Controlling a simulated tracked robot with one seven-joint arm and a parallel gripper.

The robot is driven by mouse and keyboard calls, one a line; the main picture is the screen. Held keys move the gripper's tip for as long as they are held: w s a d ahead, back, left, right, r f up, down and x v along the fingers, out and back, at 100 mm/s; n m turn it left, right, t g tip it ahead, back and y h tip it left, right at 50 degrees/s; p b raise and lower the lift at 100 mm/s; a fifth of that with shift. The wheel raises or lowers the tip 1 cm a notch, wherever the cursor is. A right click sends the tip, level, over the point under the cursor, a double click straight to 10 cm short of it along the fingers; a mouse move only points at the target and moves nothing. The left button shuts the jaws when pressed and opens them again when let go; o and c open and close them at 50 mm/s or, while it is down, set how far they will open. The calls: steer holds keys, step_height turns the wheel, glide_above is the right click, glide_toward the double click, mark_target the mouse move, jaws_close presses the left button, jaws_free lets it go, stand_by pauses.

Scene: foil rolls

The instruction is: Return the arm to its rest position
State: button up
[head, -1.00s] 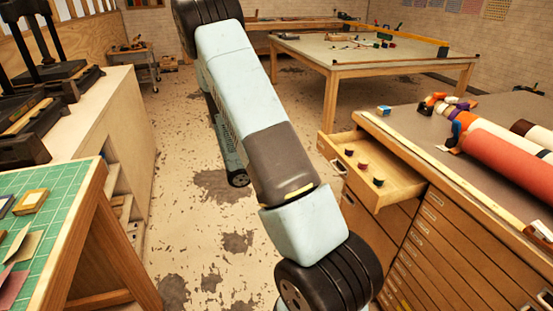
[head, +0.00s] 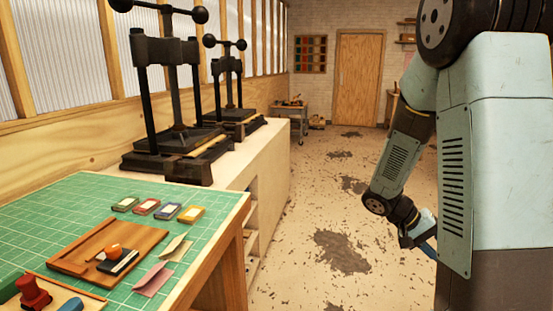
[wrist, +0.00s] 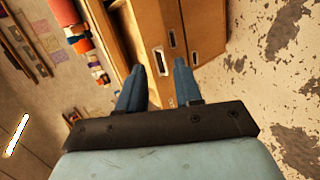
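My arm stands at the right of the head view, bent downward. My gripper (head: 425,240) hangs at its lower end over the floor, partly cut by my own arm. In the wrist view, the two blue fingers of my gripper (wrist: 159,68) stand apart with nothing between them. Beyond the fingers are the wooden fronts of a drawer cabinet (wrist: 172,30), apart from them.
A table with a green cutting mat (head: 92,205) is at the left, bearing a wooden tray (head: 75,258), small boxes and stamps. Black presses (head: 172,95) stand on a bench behind it. The floor (head: 305,235) between bench and arm is clear.

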steer(key=s+a+r+n+t+y, duration=0.2)
steer(key=s+a+r+t+y, duration=0.2)
steer(key=a+r, duration=0.5)
steer(key=s+a+r+n+t+y, duration=0.2)
steer(key=s+a+r+t+y, duration=0.3)
steer(key=s+a+r, duration=0.3)
step_height(320, 180, up, 2)
steer(key=shift+s+a+r+t+y, duration=0.2)
steer(key=shift+s+a+t+y, duration=0.1)
steer(key=shift+a+t, duration=0.15)
